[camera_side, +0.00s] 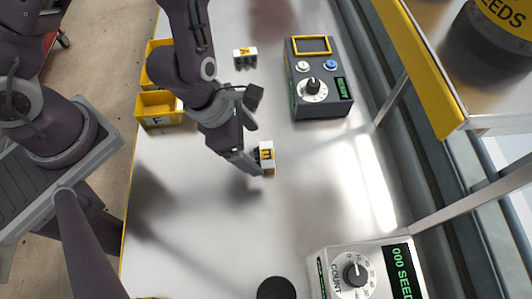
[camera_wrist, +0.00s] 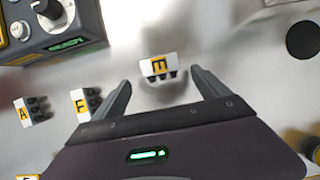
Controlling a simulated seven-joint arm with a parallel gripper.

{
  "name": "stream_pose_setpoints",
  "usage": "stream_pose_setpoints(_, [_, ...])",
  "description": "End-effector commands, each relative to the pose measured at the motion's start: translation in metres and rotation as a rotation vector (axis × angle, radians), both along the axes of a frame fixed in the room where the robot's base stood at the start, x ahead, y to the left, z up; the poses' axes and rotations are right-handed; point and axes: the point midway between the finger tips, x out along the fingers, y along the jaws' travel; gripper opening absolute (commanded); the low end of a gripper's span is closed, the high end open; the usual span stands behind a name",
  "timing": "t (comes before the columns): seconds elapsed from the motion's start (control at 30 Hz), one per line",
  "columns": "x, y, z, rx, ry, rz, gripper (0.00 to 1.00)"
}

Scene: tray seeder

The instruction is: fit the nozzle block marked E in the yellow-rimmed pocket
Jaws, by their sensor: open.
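The nozzle block marked E (camera_side: 267,153) is white with a yellow label and stands on the pale bench. In the wrist view block E (camera_wrist: 157,68) shows its dark nozzles pointing toward my gripper. My gripper (camera_wrist: 163,84) is open and empty, with block E ahead of the gap between its fingertips. In the side view my gripper (camera_side: 256,170) is low, close beside block E; whether they touch is unclear.
Block A (camera_side: 245,52) and block F (camera_wrist: 82,105) stand on the bench; my arm hides F in the side view. Yellow bins (camera_side: 160,119) line the left edge. A white seed counter (camera_side: 330,262) and black disc (camera_side: 276,289) are at the front. Bench right of E is clear.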

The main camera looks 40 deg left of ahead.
Motion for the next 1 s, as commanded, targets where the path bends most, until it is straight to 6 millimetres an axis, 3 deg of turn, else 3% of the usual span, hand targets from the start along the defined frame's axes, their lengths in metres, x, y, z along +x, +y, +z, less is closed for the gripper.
stream_pose_setpoints(0.2, [0.007, -0.013, -0.032, 0.001, 0.002, 0.004, 0.85])
stream_pose_setpoints(0.43, [0.009, -0.013, -0.033, 0.001, -0.001, 0.006, 0.85])
stream_pose_setpoints(0.8, [0.009, -0.013, -0.033, 0.001, -0.001, 0.007, 0.14])
stream_pose_setpoints(0.83, [0.009, -0.013, -0.033, 0.002, -0.002, 0.007, 0.14])
stream_pose_setpoints(0.87, [0.009, -0.013, -0.033, 0.002, -0.002, 0.007, 0.07])
stream_pose_setpoints(1.0, [0.009, -0.013, -0.033, 0.001, -0.002, 0.007, 0.07])
